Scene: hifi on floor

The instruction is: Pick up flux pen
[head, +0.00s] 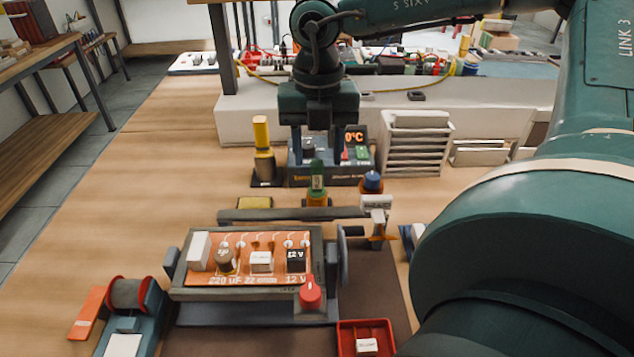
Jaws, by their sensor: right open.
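A green pen-like item (317,178) with a pale label stands upright in a small orange and yellow holder (317,199); it looks like the flux pen. My right gripper (316,155) points down just above and around the top of this item, its two fingers apart. The fingers look clear of the pen, though the depth between them is hard to judge. My left gripper is not in view.
Behind stands a soldering station (362,167) with a lit display, beside a yellow-handled tool (262,133). A blue-capped pot (372,183) is close on the right. In front, a clamp holds an orange circuit board (240,279). A red tray (348,333) is nearer.

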